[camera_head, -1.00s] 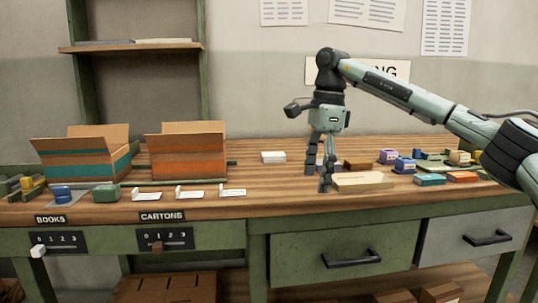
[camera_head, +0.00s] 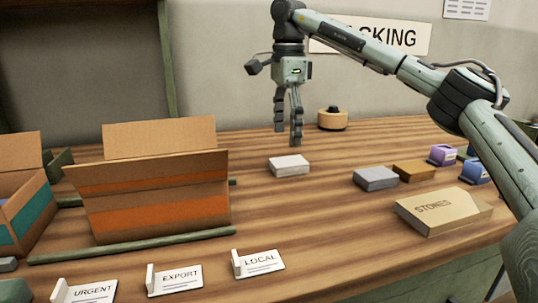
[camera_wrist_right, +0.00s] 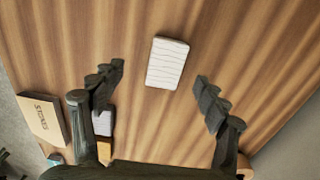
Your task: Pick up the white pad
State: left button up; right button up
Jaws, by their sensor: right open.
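The white pad (camera_head: 289,165) lies flat on the wooden table, right of the orange-striped carton in the head view. My right gripper (camera_head: 287,140) is open and empty, pointing down above the table close to the pad. In the right wrist view the pad (camera_wrist_right: 167,63) shows ahead of the two spread fingers, roughly centred between them, and nothing is between the fingertips (camera_wrist_right: 157,84). The pad appears apart from both fingers. My left gripper is in neither view.
The orange-striped carton (camera_head: 160,212) stands left. A grey pad (camera_head: 376,178), a brown block (camera_head: 414,171) and a box marked STONES (camera_head: 440,210) lie right. A tape roll (camera_head: 332,120) sits behind. Label cards (camera_head: 260,263) line the front. Bare tabletop surrounds the white pad.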

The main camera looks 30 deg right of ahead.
aim_at(287, 161)
jog(key=shift+w+f, duration=0.1)
jog(key=shift+w, duration=0.2)
notch_tip(287, 161, down, 2)
jog(key=shift+s+d+f, duration=0.1)
jog(key=shift+s+f, duration=0.05)
jog(key=shift+f, duration=0.05)
jog(key=f, duration=0.4)
jog(key=shift+w+d+f, duration=0.2)
jog(key=shift+w+d, duration=0.1)
jog(key=shift+d, duration=0.1)
jog(key=shift+f, duration=0.3)
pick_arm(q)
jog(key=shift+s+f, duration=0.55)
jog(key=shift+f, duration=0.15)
pick_arm(e)
jog(key=shift+c, duration=0.6)
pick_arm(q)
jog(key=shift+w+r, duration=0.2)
pick_arm(e)
jog(key=c, duration=0.9)
